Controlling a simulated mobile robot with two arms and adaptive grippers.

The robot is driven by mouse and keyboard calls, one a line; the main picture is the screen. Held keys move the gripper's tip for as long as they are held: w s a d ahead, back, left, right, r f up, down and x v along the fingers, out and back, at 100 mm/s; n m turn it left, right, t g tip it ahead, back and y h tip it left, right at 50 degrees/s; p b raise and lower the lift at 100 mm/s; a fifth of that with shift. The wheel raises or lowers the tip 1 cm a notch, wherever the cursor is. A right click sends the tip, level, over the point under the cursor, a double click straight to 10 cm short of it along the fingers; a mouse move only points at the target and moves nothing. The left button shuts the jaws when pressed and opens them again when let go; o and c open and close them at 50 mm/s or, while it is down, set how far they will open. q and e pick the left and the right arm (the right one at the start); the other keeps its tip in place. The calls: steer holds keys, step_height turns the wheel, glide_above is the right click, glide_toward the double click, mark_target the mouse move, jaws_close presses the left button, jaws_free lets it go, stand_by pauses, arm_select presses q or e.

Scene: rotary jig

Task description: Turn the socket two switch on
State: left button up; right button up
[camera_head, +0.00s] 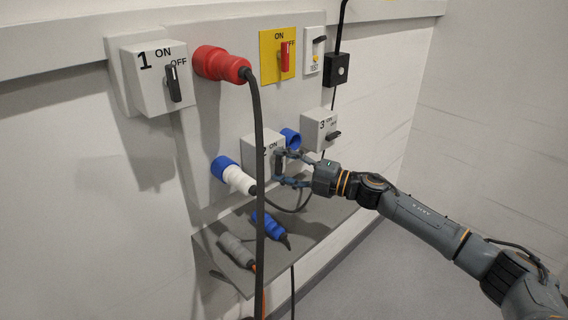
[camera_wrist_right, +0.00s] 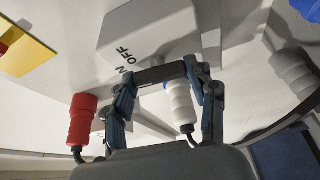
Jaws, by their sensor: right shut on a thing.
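The socket two box (camera_head: 256,143) is a pale grey box marked 2 and ON, low on the wall panel. My right gripper (camera_head: 281,167) is at its front, fingers around the dark switch handle. In the right wrist view the box (camera_wrist_right: 150,32) shows OFF lettering, and the dark handle (camera_wrist_right: 160,74) lies across between the fingertips of my right gripper (camera_wrist_right: 163,82), which is shut on it. In the head view the fingers partly hide the handle, so its exact angle is hard to tell. My left gripper is not in view.
Socket one (camera_head: 150,85) has a red plug (camera_head: 220,64) with a black cable hanging in front of the panel. Socket three (camera_head: 318,130) is close to the right. A white-and-blue plug (camera_head: 233,175) is at socket two. A blue plug (camera_head: 268,228) lies on the shelf (camera_head: 320,232).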

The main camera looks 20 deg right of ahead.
steer(key=shift+n, duration=0.6)
steer(key=o, duration=1.2)
steer(key=shift+c, duration=0.2)
steer(key=shift+s+d+f, duration=0.1)
steer(key=shift+s+d, duration=0.25)
steer(key=v, duration=1.1)
steer(key=shift+r, duration=0.3)
